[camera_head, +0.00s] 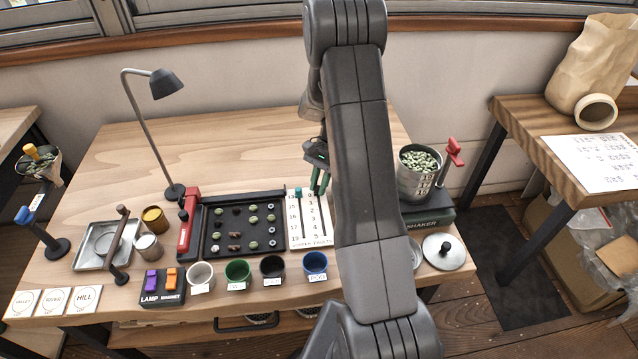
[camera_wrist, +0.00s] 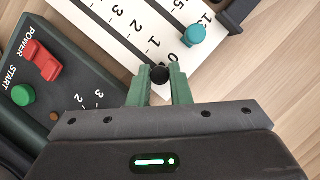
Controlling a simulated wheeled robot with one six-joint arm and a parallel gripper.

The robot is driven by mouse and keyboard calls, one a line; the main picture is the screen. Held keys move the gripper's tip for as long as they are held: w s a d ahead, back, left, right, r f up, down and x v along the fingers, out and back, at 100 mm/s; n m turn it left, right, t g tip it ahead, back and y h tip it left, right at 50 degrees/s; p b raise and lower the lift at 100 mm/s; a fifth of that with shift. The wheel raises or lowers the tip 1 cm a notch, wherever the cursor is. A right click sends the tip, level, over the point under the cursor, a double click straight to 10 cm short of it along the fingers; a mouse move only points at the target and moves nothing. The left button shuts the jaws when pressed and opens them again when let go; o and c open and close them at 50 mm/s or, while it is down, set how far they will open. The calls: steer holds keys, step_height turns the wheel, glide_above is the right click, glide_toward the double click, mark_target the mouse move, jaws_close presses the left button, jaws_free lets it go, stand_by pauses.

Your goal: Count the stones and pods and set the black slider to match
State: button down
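The white slider board (camera_head: 309,229) has two numbered columns. The black slider (camera_wrist: 160,74) is a round knob beside the 0 in the wrist view; my arm hides it in the head view. The teal slider (camera_wrist: 193,35) stands at the end of the other column and also shows in the head view (camera_head: 298,192). My gripper (camera_wrist: 160,78) has its green fingers on both sides of the black slider, apparently touching it. It also shows in the head view (camera_head: 319,190). The black sorting tray (camera_head: 243,254) holds green beans, dark lumps, brownish pieces and metal nuts, too small to count surely.
White (camera_head: 201,275), green (camera_head: 237,270), black (camera_head: 272,267) and blue (camera_head: 315,264) cups stand along the front. A shaker (camera_head: 427,216) with a bean-filled canister (camera_head: 417,184) is right of my arm. A lamp (camera_head: 168,84) stands behind. The table's back is clear.

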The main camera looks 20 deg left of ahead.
steer(key=s+d, duration=0.1)
steer(key=s, duration=0.1)
steer(key=s+d, duration=0.3)
steer(key=s, duration=0.2)
steer(key=shift+s+d+b, duration=0.1)
steer(key=shift+d+b, duration=0.1)
steer(key=shift+b, duration=0.2)
steer(key=c, duration=1.3)
jaws_free()
steer(key=shift+c, duration=0.2)
steer(key=shift+r, duration=0.1)
steer(key=v, duration=1.3)
steer(key=shift+w+r, duration=0.25)
steer(key=shift+r, duration=0.05)
steer(key=shift+f, duration=0.1)
